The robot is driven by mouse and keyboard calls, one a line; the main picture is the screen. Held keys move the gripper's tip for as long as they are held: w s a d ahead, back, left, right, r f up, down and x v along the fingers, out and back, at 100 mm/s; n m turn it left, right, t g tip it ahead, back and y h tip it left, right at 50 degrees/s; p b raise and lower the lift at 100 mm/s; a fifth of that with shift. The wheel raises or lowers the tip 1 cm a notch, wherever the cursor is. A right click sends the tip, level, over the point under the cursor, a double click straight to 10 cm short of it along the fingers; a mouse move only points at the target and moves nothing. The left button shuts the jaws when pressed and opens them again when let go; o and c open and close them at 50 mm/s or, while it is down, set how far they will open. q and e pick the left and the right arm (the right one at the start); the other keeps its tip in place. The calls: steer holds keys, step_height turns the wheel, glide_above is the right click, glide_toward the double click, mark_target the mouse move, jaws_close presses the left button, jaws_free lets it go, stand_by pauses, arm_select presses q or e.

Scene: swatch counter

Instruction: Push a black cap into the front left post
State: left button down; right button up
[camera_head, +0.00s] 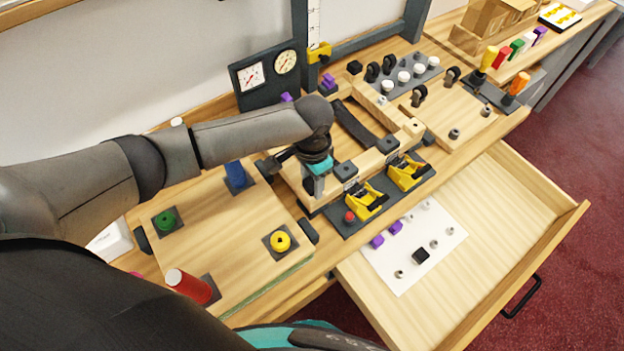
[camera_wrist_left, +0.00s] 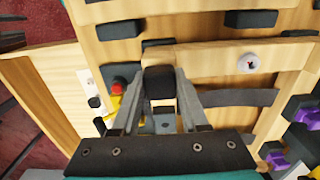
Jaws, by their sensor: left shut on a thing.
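My left gripper (camera_head: 312,188) points down at the left end of the wooden frame (camera_head: 370,160). It is shut on a black cap (camera_wrist_left: 160,84), which shows between the two fingers in the left wrist view. The cap is at the end of a wooden rail (camera_wrist_left: 205,62); whether it is seated in a post or just above it, I cannot tell. The front left post is hidden by the gripper and cap. My right gripper is not in view.
Yellow toggle clamps (camera_head: 364,201) stand on a dark plate close in front of the frame. A board with coloured pegs (camera_head: 205,225) lies to the left. The drawer (camera_head: 500,210) is open, with a white card (camera_head: 415,235) inside. Dial gauges (camera_head: 268,72) stand behind.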

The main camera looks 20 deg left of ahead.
arm_select(q)
steer(key=shift+s+f, duration=0.2)
steer(key=shift+f, duration=0.05)
